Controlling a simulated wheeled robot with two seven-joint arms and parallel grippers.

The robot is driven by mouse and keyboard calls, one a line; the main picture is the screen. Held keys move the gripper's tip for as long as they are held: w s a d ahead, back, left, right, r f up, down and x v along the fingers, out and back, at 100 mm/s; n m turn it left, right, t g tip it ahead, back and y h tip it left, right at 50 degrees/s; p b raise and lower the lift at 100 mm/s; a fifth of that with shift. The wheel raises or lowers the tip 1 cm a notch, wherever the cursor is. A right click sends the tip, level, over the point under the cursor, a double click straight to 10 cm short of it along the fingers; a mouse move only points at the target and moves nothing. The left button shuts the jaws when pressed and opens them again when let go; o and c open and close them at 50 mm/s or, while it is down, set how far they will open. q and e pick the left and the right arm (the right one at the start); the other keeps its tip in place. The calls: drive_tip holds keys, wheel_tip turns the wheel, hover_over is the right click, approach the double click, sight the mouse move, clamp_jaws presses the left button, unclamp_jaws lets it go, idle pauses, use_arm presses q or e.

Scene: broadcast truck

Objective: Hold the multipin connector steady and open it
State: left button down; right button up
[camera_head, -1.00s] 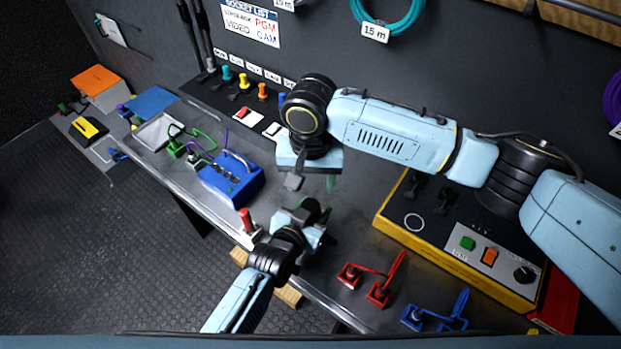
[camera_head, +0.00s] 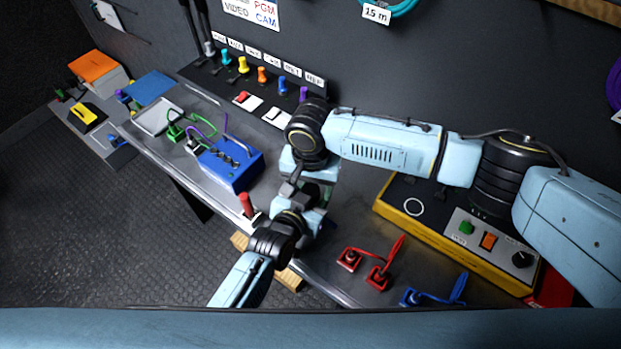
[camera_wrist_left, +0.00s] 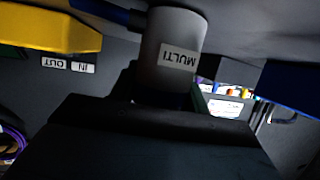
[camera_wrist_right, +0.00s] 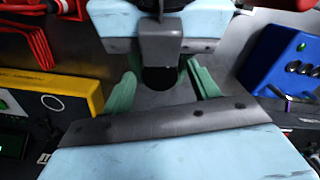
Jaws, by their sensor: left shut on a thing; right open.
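The multipin connector (camera_wrist_left: 172,40) is a light grey cylinder with a MULTI label in the left wrist view. My left gripper (camera_head: 302,212) is shut on it above the bench's front part. In the right wrist view a grey block and a dark round end (camera_wrist_right: 160,78) show between my right gripper's green fingers (camera_wrist_right: 162,88), probably part of the connector. My right gripper (camera_head: 308,190) is open, pointing down just above my left gripper, with a finger on either side. Contact cannot be told. The head view mostly hides the connector behind the grippers.
A blue box (camera_head: 230,165) with sockets stands left on the bench. A red-handled piece (camera_head: 246,205) is at the front edge. Red plugs (camera_head: 377,277) and a blue one (camera_head: 430,297) lie to the right. A yellow-edged panel (camera_head: 455,245) sits behind them.

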drive_tip(key=c, duration=1.1)
drive_tip(key=o, duration=1.1)
drive_tip(key=shift+r, duration=3.9)
drive_tip(key=shift+f, duration=3.9)
